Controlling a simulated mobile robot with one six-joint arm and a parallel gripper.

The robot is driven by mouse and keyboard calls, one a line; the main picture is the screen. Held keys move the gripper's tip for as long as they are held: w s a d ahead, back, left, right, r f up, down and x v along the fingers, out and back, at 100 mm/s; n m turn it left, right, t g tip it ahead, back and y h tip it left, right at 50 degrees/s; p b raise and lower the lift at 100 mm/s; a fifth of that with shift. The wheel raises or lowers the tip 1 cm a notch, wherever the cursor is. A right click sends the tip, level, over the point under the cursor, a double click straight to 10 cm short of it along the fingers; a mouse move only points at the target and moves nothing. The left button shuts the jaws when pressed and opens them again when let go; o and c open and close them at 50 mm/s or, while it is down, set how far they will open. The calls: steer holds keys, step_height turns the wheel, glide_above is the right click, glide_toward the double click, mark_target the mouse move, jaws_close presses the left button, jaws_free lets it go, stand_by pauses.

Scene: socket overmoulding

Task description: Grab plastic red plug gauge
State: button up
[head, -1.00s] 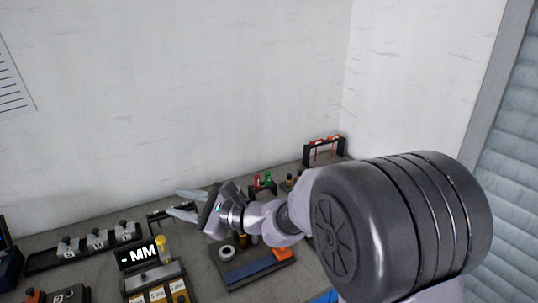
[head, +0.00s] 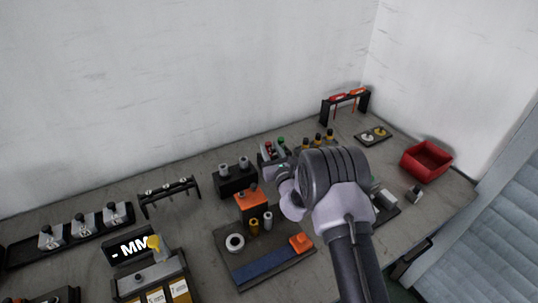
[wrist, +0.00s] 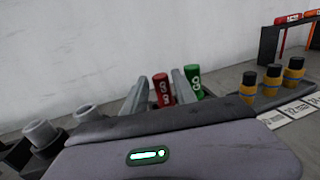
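A red plug gauge (wrist: 162,90) with white lettering stands upright in the middle of the wrist view; it also shows small in the head view (head: 268,147). A green gauge (wrist: 193,80) marked GO stands just to its right. My gripper (wrist: 158,86) is open, with one finger left of the red gauge and the other between the red and green gauges. I cannot tell whether the fingers touch the red gauge. Its lower part is hidden behind the gripper body.
Yellow-and-black plugs (wrist: 272,80) stand to the right. A black holder with grey cylinders (head: 236,178) stands to the left. A black stand (head: 345,104) carries red and orange pieces at the back. A red bin (head: 427,160) sits at the far right.

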mark_target(267, 142)
steer(key=b+x, duration=0.1)
steer(key=x, duration=0.4)
steer(key=shift+w+a+b, duration=0.15)
steer(key=shift+w+b, duration=0.15)
steer(key=shift+b, duration=0.05)
steer(key=shift+r, duration=0.1)
jaws_close()
